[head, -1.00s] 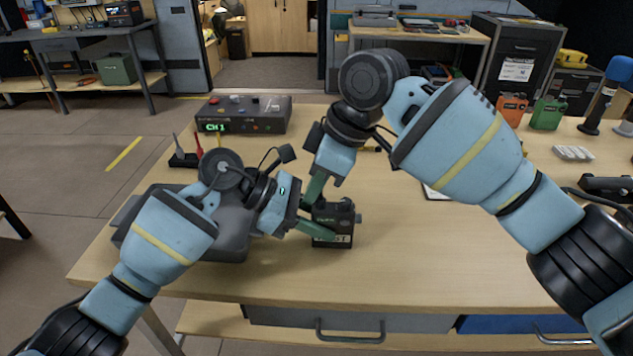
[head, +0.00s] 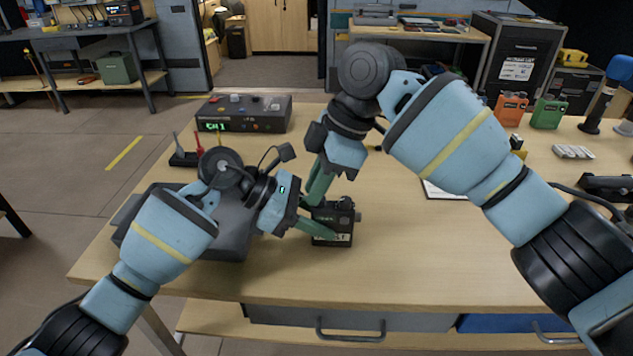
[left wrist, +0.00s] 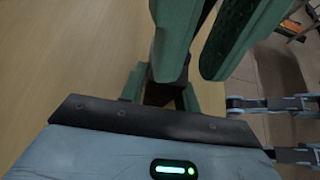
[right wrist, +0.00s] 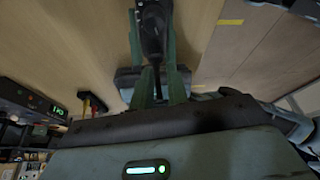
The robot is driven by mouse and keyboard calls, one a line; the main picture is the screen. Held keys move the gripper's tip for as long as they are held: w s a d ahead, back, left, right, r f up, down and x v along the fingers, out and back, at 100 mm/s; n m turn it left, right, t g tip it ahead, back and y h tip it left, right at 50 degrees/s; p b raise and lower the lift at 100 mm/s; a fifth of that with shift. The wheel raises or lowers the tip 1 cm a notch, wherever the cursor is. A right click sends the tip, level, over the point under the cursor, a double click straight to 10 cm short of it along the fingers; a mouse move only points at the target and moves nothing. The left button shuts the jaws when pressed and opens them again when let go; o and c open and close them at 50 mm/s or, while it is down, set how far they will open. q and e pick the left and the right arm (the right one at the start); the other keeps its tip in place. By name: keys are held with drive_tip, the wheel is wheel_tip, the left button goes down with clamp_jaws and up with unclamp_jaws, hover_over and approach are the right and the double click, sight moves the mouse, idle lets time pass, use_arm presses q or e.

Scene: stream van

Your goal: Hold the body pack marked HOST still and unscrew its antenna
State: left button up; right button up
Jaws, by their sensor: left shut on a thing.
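The dark body pack (head: 336,213) stands upright near the table's front edge. Its pale label is partly covered by a finger, so the word is not fully readable now. My left gripper (head: 318,230) is shut on the pack from the left. My right gripper (head: 315,198) points down at the pack's top from above. In the right wrist view a dark, thin antenna (right wrist: 156,75) runs between my right gripper's fingers (right wrist: 157,60), which stand apart with a gap beside it. In the head view the antenna is hidden by the fingers.
A grey case (head: 220,232) lies under my left arm. A control box (head: 243,114) with a green display stands behind it. Orange (head: 511,107) and green packs (head: 548,112) stand at the back right. The table right of the pack is mostly clear.

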drive_tip(key=shift+o, duration=0.5)
drive_tip(key=shift+w+a+m+t, duration=0.1)
drive_tip(key=shift+m+t, duration=0.7)
drive_tip(key=shift+m, duration=1.2)
drive_tip(key=shift+m, duration=0.3)
drive_tip(key=m+t, duration=0.1)
drive_tip(key=m, duration=0.2)
drive_tip(key=shift+w+t, duration=0.1)
drive_tip(key=shift+t, duration=0.2)
drive_tip(key=shift+m+h, duration=0.3)
drive_tip(key=shift+m, duration=0.8)
drive_tip(key=shift+w+m+t+h, duration=0.1)
drive_tip(key=shift+m+t+h, duration=0.35)
drive_tip(key=shift+m, duration=0.65)
